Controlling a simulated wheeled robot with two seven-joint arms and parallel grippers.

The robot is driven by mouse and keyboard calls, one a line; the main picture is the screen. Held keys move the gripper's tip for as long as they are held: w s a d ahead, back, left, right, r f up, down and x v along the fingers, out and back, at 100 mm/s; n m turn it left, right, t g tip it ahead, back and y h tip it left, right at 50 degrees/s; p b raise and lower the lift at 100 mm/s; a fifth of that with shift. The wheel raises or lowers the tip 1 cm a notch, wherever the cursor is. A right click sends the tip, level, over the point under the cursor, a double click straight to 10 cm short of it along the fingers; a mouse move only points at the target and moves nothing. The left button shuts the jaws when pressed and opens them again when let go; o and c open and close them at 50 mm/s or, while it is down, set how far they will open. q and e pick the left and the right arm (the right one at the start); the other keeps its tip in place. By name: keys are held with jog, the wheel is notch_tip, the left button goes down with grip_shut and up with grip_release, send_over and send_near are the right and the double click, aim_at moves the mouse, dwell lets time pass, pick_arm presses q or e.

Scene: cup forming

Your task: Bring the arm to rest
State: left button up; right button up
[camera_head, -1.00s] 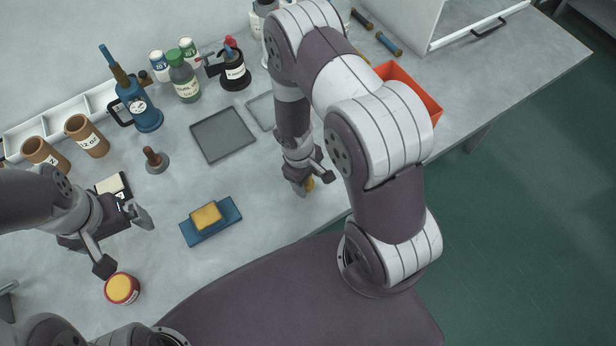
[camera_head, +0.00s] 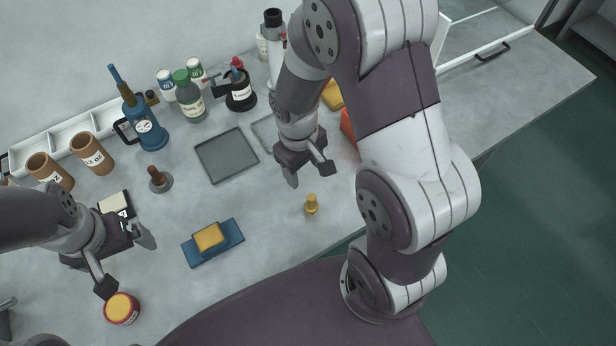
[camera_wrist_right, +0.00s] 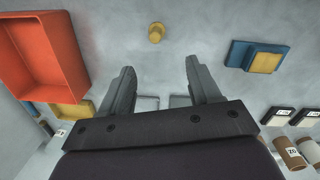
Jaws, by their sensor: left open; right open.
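My right gripper (camera_head: 307,177) is open and empty above the table, behind a small brass-coloured piece (camera_head: 312,204) standing on the bare tabletop. In the right wrist view the piece (camera_wrist_right: 156,32) stands beyond the open fingertips (camera_wrist_right: 161,80), apart from them. My left gripper (camera_head: 128,262) is open and empty over the left part of the table, near a red jar with a yellow top (camera_head: 122,308). My right arm hides part of the table's right side.
A blue block with a yellow sponge-like top (camera_head: 213,243) lies mid-table. A grey tray (camera_head: 226,156), a plunger-like tool (camera_head: 159,179), brown cups (camera_head: 92,153) and several bottles stand behind. An orange bin (camera_wrist_right: 42,50) is partly hidden by my right arm in the head view.

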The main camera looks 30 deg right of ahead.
pick_arm(q)
notch_tip(320, 180, down, 2)
jog(key=shift+s+f+b, duration=0.15)
jog(key=shift+f+b, duration=0.05)
jog(key=shift+b, duration=1.05)
pick_arm(e)
jog(key=s+r+m, duration=0.1)
jog(key=s+r+m+t, duration=0.1)
jog(key=s, duration=0.1)
jog(key=s+r+m, duration=0.1)
jog(key=shift+s+a+r+t+y, duration=0.2)
jog(key=shift+a+t+y, duration=0.15)
jog(key=shift+t+y, duration=0.05)
